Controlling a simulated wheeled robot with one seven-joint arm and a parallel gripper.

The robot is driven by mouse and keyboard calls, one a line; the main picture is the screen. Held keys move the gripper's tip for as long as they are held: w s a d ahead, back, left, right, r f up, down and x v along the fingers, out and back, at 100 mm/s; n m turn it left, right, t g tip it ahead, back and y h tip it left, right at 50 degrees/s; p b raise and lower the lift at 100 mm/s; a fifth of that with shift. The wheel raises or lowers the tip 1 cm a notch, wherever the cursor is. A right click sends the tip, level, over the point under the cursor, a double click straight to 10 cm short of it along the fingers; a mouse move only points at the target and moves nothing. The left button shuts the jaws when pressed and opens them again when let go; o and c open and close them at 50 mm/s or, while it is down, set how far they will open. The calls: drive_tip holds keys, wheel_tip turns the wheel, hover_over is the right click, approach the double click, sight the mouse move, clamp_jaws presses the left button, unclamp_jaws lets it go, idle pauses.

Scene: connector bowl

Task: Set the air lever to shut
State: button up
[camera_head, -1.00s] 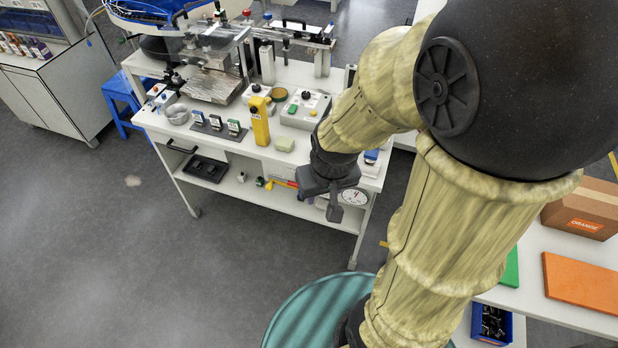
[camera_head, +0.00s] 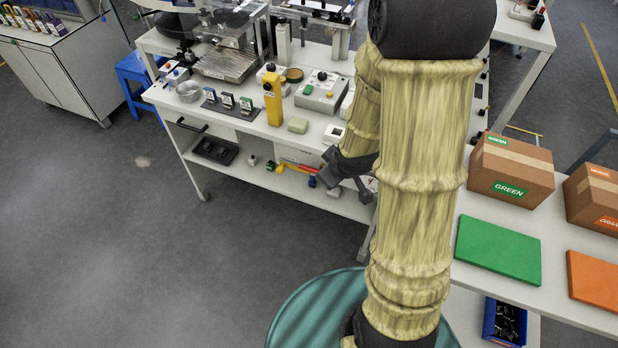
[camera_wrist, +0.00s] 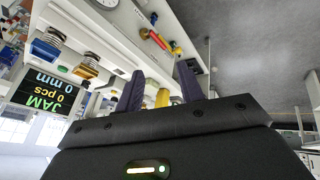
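A small red and yellow fitting (camera_head: 297,168) lies along the front of the bench's lower shelf; it also shows in the wrist view (camera_wrist: 155,38). I cannot tell for sure that it is the air lever, nor read its setting. A round white dial (camera_head: 372,184) at the bench's right end is mostly hidden behind my gripper (camera_head: 347,184). My gripper hangs in front of the bench's right end, right of the fitting and apart from it. In the wrist view its two dark fingers (camera_wrist: 160,75) stand apart with nothing held between them.
The bench (camera_head: 205,128) carries a yellow post (camera_head: 272,100), a grey control box (camera_head: 321,92) and small devices. A black tray (camera_head: 215,150) sits on the lower shelf. A side table with a green board (camera_head: 498,250) and cartons (camera_head: 510,175) stands right.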

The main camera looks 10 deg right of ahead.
wheel_tip(320, 180, down, 22)
drive_tip(key=w+d+n+t+y+b, duration=0.1)
drive_tip(key=w+n+t+y+b, duration=0.1)
drive_tip(key=n+t+b, duration=0.8)
drive_tip(key=shift+w+f+n+y+b, duration=0.25)
drive_tip(key=shift+n+y+b, duration=0.15)
drive_tip(key=shift+n+b, duration=0.7)
drive_tip(key=shift+b, duration=0.3)
